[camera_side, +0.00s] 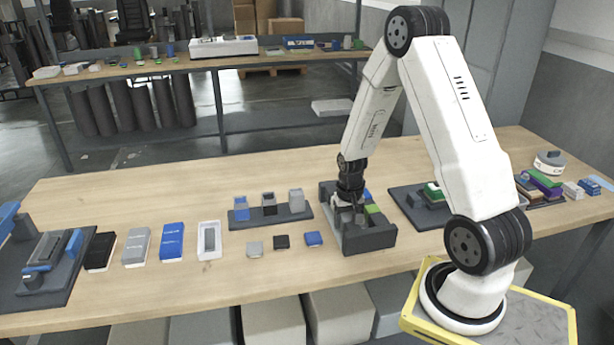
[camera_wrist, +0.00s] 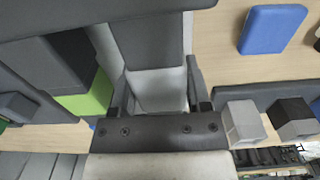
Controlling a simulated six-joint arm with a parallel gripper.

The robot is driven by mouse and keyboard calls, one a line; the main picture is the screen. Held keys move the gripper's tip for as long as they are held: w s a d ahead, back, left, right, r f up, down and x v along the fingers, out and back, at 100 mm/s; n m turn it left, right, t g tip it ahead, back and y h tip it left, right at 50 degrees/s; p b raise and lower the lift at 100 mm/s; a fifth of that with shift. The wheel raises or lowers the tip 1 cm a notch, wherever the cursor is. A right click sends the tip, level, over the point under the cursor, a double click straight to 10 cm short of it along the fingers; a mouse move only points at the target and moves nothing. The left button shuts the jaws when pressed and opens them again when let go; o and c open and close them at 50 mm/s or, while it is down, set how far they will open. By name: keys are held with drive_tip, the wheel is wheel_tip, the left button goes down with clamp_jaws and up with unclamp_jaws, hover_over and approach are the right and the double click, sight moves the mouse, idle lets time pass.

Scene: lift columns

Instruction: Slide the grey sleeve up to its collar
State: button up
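The dark grey column fixture (camera_side: 372,241) stands on the bench below my gripper in the side view. My gripper (camera_side: 350,201) points down into it. In the wrist view, the fingers of my gripper (camera_wrist: 161,98) stand on either side of a light grey sleeve (camera_wrist: 158,88). Little gap shows between fingers and sleeve, and I cannot tell whether they press on it. A darker grey piece (camera_wrist: 150,40) lies just beyond the sleeve. The green sleeve (camera_side: 374,209) is beside my gripper, and also shows in the wrist view (camera_wrist: 93,98). The collar is not clearly distinguishable.
A tray (camera_side: 240,222) with blue, black and grey blocks stands left of the fixture. Small grey (camera_side: 254,249), black (camera_side: 281,242) and blue (camera_side: 313,239) blocks lie in front of it. Another dark fixture (camera_side: 408,196) stands to the right. Bare bench lies behind the tray.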

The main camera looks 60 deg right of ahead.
drive_tip(key=shift+c, duration=1.4)
drive_tip(key=shift+w+d, duration=2.55)
drive_tip(key=o, duration=0.9)
drive_tip(key=shift+r, duration=0.1)
drive_tip(key=shift+r, duration=3.4)
